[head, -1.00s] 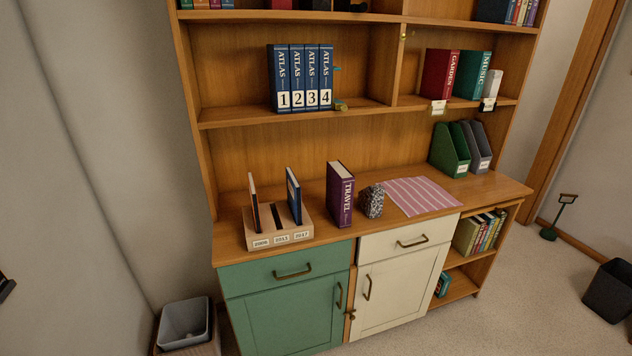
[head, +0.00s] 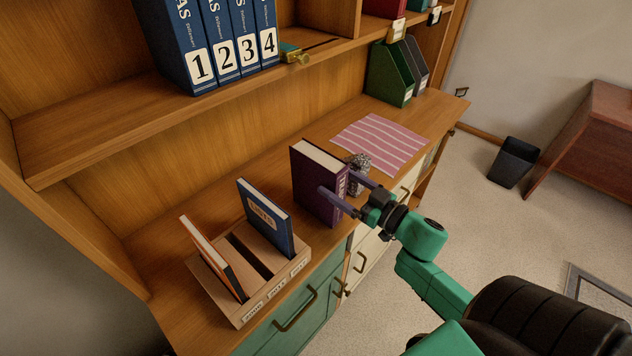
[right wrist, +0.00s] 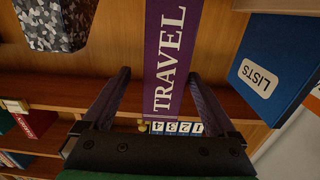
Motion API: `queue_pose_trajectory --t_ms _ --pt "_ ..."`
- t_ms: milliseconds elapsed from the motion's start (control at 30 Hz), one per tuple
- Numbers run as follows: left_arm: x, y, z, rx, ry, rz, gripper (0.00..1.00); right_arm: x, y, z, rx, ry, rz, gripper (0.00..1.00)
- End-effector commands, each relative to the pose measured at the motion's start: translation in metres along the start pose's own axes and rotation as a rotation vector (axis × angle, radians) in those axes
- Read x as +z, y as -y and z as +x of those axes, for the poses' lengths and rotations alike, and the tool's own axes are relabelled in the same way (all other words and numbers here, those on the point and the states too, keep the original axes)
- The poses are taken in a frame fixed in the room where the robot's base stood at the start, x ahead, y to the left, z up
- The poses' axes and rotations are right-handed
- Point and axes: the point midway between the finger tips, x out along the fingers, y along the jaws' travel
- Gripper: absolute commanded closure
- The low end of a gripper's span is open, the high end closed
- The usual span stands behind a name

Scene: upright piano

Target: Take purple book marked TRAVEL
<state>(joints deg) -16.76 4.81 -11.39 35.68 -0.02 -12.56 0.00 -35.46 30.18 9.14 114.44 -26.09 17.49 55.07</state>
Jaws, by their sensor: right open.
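The purple book marked TRAVEL (head: 312,184) stands upright on the wooden counter, spine toward the front. In the right wrist view its spine (right wrist: 167,55) shows between my two fingers. My right gripper (head: 337,182) is open, with one finger along each side of the book near the spine. The right wrist view shows the gripper (right wrist: 160,73) with a wider gap on the left of the spine than on the right. I cannot tell whether either finger touches the book. My left gripper is not in view.
A speckled block (head: 359,162) stands close beside the book, by one finger. A wooden slotted holder (head: 240,318) with a blue book (head: 266,218) and an orange-edged book (head: 213,258) stands to the left. A striped pink cloth (head: 383,140) lies behind right. Shelves with atlases (head: 215,40) overhang.

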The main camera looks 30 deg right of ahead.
Motion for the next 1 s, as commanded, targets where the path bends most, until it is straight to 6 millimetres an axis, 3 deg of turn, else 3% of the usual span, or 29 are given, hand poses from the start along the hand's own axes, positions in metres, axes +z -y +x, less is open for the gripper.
queue_pose_trajectory --t_ms 200,433,667,700,933,1000 --pt "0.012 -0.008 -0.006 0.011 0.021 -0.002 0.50 -0.002 0.000 0.029 0.001 -0.002 0.000 0.07" --pt "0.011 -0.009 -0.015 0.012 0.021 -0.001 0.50 -0.002 0.003 0.069 0.002 -0.001 0.000 0.07" --pt "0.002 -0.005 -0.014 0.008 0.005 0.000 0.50 0.001 0.004 0.075 0.001 0.001 0.001 0.07" --pt "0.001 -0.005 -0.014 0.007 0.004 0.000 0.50 0.001 0.004 0.075 0.001 0.001 0.001 0.11" --pt "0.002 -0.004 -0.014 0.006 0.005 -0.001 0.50 0.001 0.004 0.075 0.002 0.001 0.001 0.99" --pt "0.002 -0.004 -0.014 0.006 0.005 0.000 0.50 0.001 0.004 0.075 0.002 0.001 0.001 1.00"
